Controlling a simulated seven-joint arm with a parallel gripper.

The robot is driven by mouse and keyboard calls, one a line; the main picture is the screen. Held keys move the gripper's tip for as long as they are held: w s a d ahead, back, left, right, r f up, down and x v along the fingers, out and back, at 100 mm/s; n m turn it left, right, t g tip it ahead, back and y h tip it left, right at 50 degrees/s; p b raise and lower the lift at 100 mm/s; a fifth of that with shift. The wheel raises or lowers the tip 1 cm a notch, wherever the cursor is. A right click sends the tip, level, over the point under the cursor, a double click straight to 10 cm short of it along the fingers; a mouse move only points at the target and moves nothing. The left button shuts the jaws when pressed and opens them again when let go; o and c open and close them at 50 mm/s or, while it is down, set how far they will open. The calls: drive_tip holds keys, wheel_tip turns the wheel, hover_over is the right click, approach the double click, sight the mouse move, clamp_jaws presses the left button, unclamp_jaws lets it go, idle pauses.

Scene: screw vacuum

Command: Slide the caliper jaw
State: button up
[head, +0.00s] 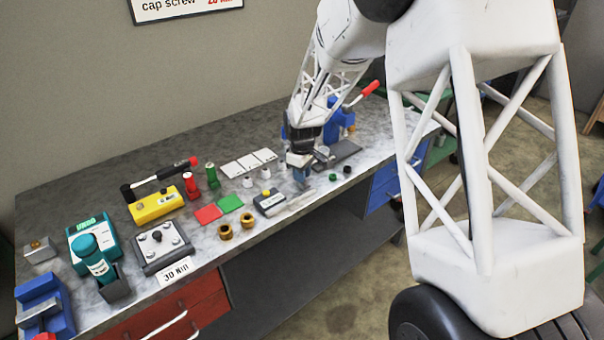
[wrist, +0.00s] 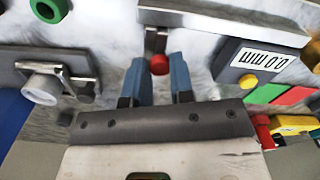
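The caliper (head: 300,201) is a silver metal bar lying near the front edge of the bench. In the wrist view its pale bar (wrist: 220,18) crosses the top, and its sliding jaw (wrist: 155,41) carries a round red knob (wrist: 159,64). My gripper (head: 301,176) points down over the caliper. In the wrist view its blue fingers (wrist: 159,68) stand on either side of the red knob, with little or no gap. Whether they press on it I cannot tell. In the head view my gripper hides the knob.
A dark readout box (head: 270,203) with a yellow button lies just left of the caliper; its display reads 0.0 MM in the wrist view (wrist: 267,61). Brass rings (head: 236,229) sit further left, green rings (head: 340,173) to the right. A grey plate with a clamp (wrist: 62,75) is close by.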

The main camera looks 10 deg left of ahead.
clamp_jaws()
drive_tip(key=shift+s+a, duration=1.7)
drive_tip(key=o, duration=0.8)
unclamp_jaws()
drive_tip(key=shift+r, duration=0.15)
wheel_tip(320, 180, up, 8)
drive_tip(key=shift+f, duration=0.2)
